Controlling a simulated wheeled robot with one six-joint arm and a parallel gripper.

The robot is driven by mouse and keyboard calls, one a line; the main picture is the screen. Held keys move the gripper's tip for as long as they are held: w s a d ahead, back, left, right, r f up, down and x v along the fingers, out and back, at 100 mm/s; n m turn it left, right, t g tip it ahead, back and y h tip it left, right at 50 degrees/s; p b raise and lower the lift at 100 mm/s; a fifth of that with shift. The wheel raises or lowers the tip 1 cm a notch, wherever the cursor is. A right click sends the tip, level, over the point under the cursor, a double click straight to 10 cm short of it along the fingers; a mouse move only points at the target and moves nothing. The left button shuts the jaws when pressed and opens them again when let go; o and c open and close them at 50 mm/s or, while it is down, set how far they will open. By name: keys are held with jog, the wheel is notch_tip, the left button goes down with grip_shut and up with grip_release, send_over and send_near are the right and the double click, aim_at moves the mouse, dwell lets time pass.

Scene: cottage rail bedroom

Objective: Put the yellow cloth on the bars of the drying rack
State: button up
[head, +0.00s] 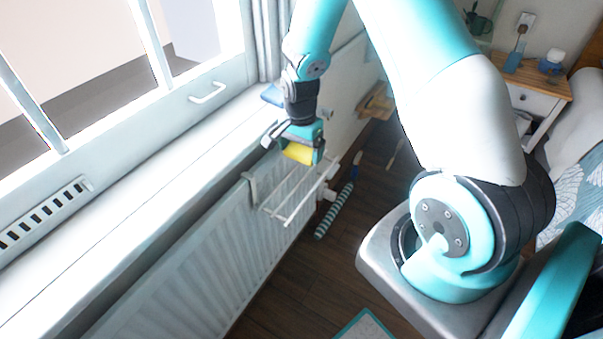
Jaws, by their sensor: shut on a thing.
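The yellow cloth (299,153) is a small folded bundle in the head view. My gripper (302,150) points down and is shut on it, partly hiding it. The drying rack (290,205) has thin white bars and hangs on the front of the white radiator under the window. The cloth shows at the far end of the rack, over or near the bars. I cannot tell from this view whether it touches them.
The window sill (120,190) runs along the left, with a blue item (272,95) at its far end. The radiator (190,270) is below it. A striped roll-like object (336,209) is on the dark floor right of the rack. A nightstand (537,103) and bed stand at right.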

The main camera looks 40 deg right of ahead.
aim_at(301, 181)
notch_tip(301, 181, down, 9)
jog(key=shift+r, duration=0.1)
dwell(0.3)
jog(key=o, duration=0.8)
notch_tip(301, 181, up, 12)
jog(key=shift+w+f, duration=0.1)
jog(key=shift+f, duration=0.1)
jog(key=s+a+r+n+y, duration=0.2)
jog(key=s+a+r+n, duration=0.35)
jog(key=a+r, duration=0.35)
jog(key=s+a+r+n+y, duration=0.1)
jog(key=s+a+r+n, duration=0.4)
jog(key=a+r+n, duration=0.25)
jog(key=s+a+r+n, duration=0.2)
jog(key=s, duration=0.2)
jog(key=s+a+r+n, duration=0.2)
jog(key=s+n, duration=0.1)
jog(key=s, duration=0.1)
jog(key=s+a+r+n+y, duration=0.1)
jog(key=s+r+n, duration=0.1)
jog(key=s+n, duration=0.1)
jog(key=shift+s+a, duration=0.4)
jog(key=shift+s, duration=0.1)
